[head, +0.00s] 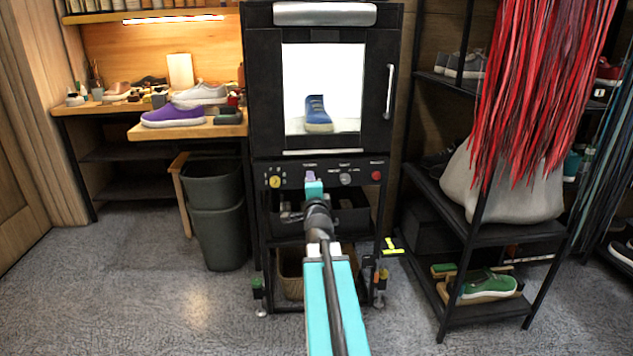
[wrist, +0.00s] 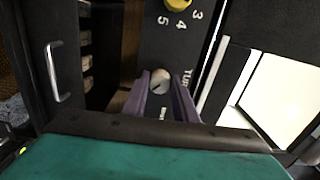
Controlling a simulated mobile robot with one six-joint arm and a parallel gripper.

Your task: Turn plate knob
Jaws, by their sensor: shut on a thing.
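The black cabinet (head: 262,100) stands in the middle of the head view, with a control panel below its window. My gripper (head: 311,175) reaches the panel and hides the knob there. In the wrist view, a round silver knob (wrist: 160,81) with a dark slot line sits between the purple fingers of my gripper (wrist: 162,88), which are shut on it. Part of a label beginning "TUR" shows beside it. A yellow knob (wrist: 179,4) with numbers lies above; it also shows in the head view (head: 275,182). A blue shoe (head: 318,114) stands inside the lit cabinet.
Another silver knob (head: 346,179) and a red button (head: 377,175) are to the right on the panel. A dark bin (head: 213,215) stands left of the cabinet. A shoe rack (head: 470,230) stands right. The grey floor (head: 150,290) is clear at the front left.

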